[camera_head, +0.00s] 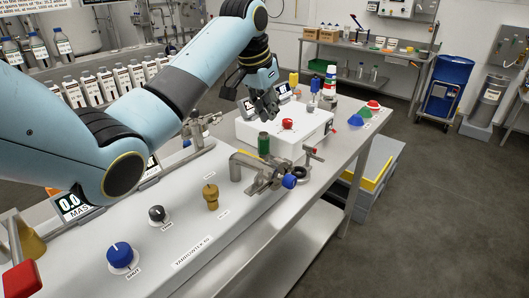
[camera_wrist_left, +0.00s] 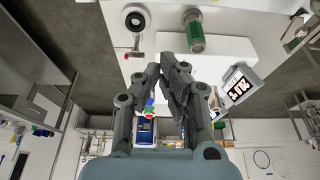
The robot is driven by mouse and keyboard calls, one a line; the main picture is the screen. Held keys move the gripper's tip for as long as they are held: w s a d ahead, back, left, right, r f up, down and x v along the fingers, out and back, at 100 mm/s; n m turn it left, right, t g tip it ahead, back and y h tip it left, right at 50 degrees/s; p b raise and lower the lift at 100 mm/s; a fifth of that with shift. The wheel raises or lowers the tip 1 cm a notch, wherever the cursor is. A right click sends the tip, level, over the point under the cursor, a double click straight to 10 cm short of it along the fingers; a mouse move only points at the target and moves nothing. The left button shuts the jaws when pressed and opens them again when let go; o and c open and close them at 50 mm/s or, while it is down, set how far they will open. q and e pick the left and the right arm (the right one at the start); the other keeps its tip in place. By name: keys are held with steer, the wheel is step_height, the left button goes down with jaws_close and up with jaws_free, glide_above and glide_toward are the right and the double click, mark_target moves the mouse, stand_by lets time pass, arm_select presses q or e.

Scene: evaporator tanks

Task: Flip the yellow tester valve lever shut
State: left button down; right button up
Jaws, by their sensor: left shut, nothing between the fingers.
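My left gripper (camera_head: 266,108) hangs above the back part of the bench, over the left end of a white box-shaped device (camera_head: 258,133). Its fingers are together and hold nothing; they also show shut in the left wrist view (camera_wrist_left: 172,62). A small yellow strip (camera_head: 262,143) shows beside the green jar (camera_head: 264,143); I cannot tell whether it is the tester valve lever. A brass-yellow knob (camera_head: 211,197) stands upright on the front panel. My right gripper is not in view.
A red knob (camera_head: 287,124) tops the white device. A small red-handled fitting (camera_head: 310,153) stands at its right corner. A blue control knob (camera_head: 121,255) is on the front panel. The floor to the right is open.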

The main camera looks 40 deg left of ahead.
arm_select(q)
steer(key=w+x, duration=0.1)
steer(key=x, duration=1.1)
steer(key=s+p, duration=0.1)
steer(key=s, duration=0.1)
steer(key=s+a, duration=0.1)
steer(key=s, duration=0.1)
steer(key=shift+s+a+p, duration=0.15)
steer(key=shift+s+p, duration=0.05)
steer(key=shift+p, duration=0.2)
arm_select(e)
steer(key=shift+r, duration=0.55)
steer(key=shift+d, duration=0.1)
